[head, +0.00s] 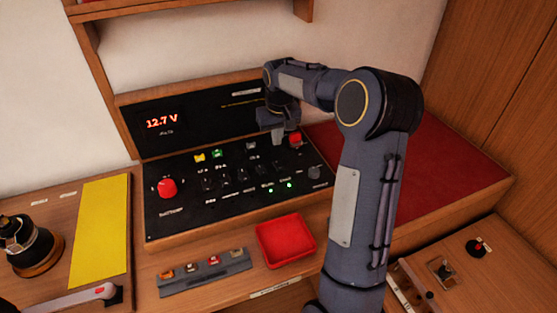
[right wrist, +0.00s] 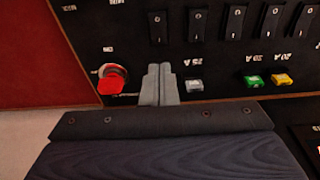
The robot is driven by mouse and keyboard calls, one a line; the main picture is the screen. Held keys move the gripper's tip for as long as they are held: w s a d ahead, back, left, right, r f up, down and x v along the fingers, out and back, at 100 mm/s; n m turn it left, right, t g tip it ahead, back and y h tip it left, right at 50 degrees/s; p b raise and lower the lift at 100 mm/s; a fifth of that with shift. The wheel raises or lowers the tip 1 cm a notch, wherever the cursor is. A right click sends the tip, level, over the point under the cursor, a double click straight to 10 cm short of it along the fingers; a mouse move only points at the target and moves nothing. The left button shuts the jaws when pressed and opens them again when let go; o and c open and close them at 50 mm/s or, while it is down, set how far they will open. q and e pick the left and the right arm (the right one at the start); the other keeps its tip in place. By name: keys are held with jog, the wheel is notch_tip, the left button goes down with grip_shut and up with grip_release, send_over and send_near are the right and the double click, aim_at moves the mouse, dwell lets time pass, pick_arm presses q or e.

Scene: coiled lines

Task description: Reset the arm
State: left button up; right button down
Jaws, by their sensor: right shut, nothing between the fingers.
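My right arm comes in from the lower right of the head view and reaches over the black switch panel (head: 200,219). My right gripper (head: 278,138) points down at the upper right part of the panel, left of a red button (head: 295,138). In the right wrist view its two grey fingers (right wrist: 159,84) are together with nothing between them. The red button (right wrist: 112,82) is just left of them there, and a grey-white fuse (right wrist: 194,86) is just right. Whether the fingertips touch the panel cannot be told. My left gripper is not in view.
A red knob (head: 167,188) sits at the panel's left, below a 12.7 V display (head: 162,121). A red tray (head: 286,241) and a fuse strip (head: 205,273) lie in front. A yellow sheet (head: 101,240) and dark winch (head: 28,246) are left. The red mat (head: 425,165) is clear.

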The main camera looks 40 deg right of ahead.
dwell(0.5)
jog(key=s+a+r+n+t+y, duration=0.1)
jog(key=s+a+r, duration=0.2)
jog(key=s+a, duration=0.25)
jog(key=s+a+r+t+y, duration=0.1)
jog(key=s+a+r, duration=0.35)
jog(key=s, duration=0.25)
jog(key=s+a+f+t+y, duration=0.1)
jog(key=s+a+f, duration=0.1)
jog(key=s+a, duration=0.4)
jog(key=s+a+f+n+y, duration=0.1)
jog(key=s+a+f, duration=0.2)
jog(key=s+a, duration=0.3)
jog(key=s, duration=0.3)
jog(key=shift+a+t, duration=0.25)
jog(key=shift+t, duration=0.15)
jog(key=shift+s, duration=0.15)
